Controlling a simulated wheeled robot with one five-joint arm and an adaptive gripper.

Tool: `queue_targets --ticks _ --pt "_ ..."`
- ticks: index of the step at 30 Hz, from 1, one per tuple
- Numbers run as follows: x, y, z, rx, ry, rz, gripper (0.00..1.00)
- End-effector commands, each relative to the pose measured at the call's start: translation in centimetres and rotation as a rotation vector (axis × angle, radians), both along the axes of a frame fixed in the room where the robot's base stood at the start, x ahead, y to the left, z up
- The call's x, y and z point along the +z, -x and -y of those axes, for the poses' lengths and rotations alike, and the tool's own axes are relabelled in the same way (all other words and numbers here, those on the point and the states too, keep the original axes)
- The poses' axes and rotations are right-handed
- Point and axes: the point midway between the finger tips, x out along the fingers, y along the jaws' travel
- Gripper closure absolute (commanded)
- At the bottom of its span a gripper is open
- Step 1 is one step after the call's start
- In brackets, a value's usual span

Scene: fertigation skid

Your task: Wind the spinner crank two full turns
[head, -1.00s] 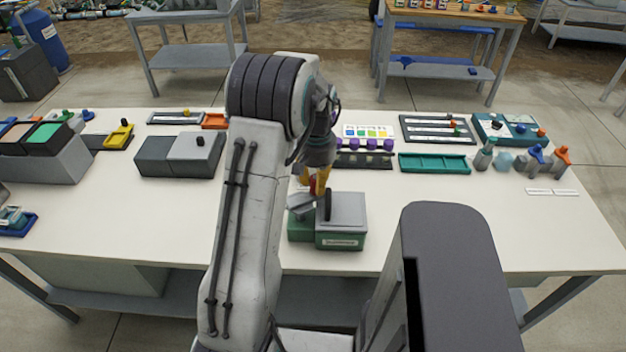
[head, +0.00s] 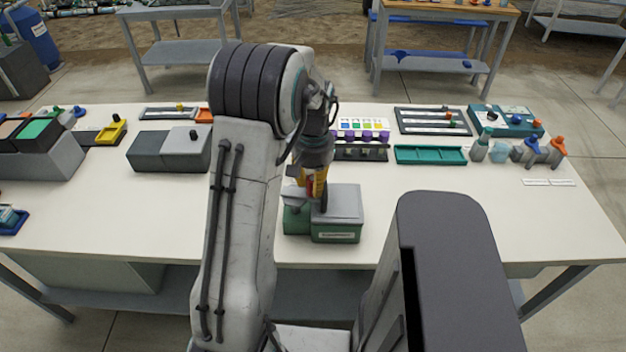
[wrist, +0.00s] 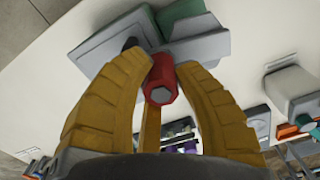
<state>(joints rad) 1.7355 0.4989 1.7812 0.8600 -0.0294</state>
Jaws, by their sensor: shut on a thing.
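The spinner is a green box with a grey top (head: 345,203) and a white label on its front, near the table's front edge. A grey crank arm (wrist: 112,62) with a red knob (wrist: 160,80) shows in the wrist view. My gripper (wrist: 161,68) has its yellow fingers closed around the red knob, with a fingertip on either side of it. In the head view my gripper (head: 313,185) points down at the left part of the spinner. My wrist and fingers hide most of the crank there.
A rack with purple-topped items (head: 362,148) and a teal tray (head: 430,154) stand behind the spinner. A grey box (head: 168,150) stands to the left. Bottles (head: 532,150) stand at the right. The white table (head: 440,215) is clear to the spinner's right.

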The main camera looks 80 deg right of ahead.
Motion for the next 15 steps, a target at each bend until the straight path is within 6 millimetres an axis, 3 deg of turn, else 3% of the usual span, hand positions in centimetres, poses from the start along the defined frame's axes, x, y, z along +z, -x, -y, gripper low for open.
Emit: queue_targets --ticks 15 --pt "-0.12 -0.2 -0.71 0.0 -0.006 0.001 0.9"
